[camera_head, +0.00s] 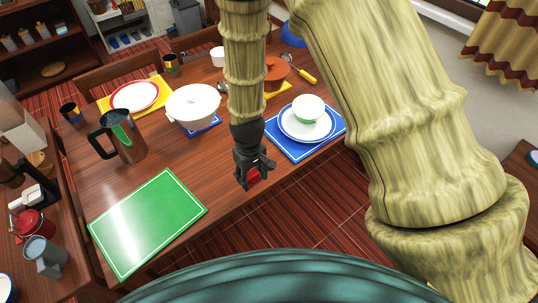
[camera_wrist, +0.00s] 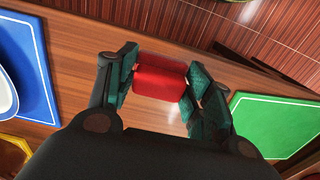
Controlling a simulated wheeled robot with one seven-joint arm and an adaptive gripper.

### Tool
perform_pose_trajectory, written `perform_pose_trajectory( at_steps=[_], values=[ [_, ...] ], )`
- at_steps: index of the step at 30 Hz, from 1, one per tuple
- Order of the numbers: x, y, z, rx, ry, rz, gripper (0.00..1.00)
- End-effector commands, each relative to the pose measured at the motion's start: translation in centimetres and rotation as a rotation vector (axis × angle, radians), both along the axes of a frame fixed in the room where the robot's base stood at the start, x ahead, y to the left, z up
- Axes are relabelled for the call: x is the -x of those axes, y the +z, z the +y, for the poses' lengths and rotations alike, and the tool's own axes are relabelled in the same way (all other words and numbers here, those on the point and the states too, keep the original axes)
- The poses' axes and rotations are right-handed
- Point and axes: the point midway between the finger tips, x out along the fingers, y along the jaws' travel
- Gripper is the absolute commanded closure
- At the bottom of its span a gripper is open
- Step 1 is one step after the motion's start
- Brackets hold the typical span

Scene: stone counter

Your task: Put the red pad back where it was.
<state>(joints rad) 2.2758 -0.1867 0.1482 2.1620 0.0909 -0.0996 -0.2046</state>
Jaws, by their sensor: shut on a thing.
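The red pad (camera_wrist: 160,77) is a small red block between the two finger pads of my gripper (camera_wrist: 158,90) in the wrist view. My gripper is shut on it. In the head view my gripper (camera_head: 254,180) points down near the front edge of the wooden table (camera_head: 170,164), and part of the red pad (camera_head: 253,175) shows between the dark fingers. The rest of the pad is hidden by the fingers. Whether the pad touches the table top is hard to tell.
A green mat (camera_head: 148,222) lies left of my gripper; a blue mat (camera_head: 285,149) with a plate (camera_head: 290,128) and bowl (camera_head: 308,108) lies right. A white pot (camera_head: 193,106) and dark pitcher (camera_head: 123,137) stand behind. Bare wood lies between the mats.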

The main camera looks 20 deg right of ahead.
Motion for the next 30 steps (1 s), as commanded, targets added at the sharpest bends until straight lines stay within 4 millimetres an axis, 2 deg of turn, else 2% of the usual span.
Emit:
perform_pose_trajectory(
  at_steps=[18, 24, 30],
  values=[
    [-9.2, -0.8, -8.2, 0.000, -0.005, -0.001, 0.71],
    [-10.4, -1.2, -9.2, 0.001, -0.004, 0.000, 0.71],
    [-10.5, -2.2, -9.3, 0.001, -0.003, 0.002, 0.71]
  ],
)
